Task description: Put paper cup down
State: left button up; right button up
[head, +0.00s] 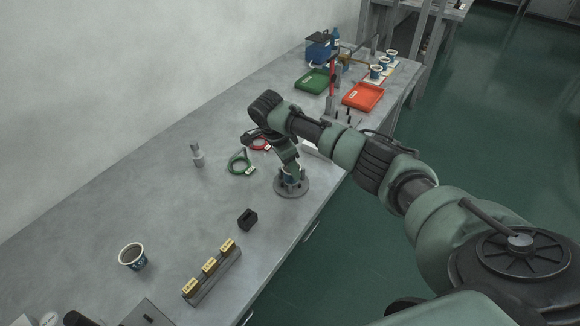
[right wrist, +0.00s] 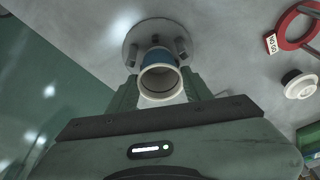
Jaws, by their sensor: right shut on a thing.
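A paper cup (head: 290,176), blue with a pale rim, is in the jaws of my right gripper (head: 288,170). It is at a round grey base (head: 300,189) on the table; I cannot tell whether it touches the base. In the right wrist view the cup (right wrist: 159,59) sits between the two fingers of my right gripper (right wrist: 158,90), its open end toward the camera. The round grey base (right wrist: 135,42) with small posts is behind it. My left gripper is not in view.
A second paper cup (head: 132,256) stands at the left front. Green (head: 315,81) and orange trays (head: 363,96) stand further back.

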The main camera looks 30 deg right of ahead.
jog(key=shift+f, duration=0.4)
jog(key=shift+f, duration=0.1)
jog(key=o, duration=1.3)
jog(key=b+v, duration=0.1)
jog(key=v, duration=1.1)
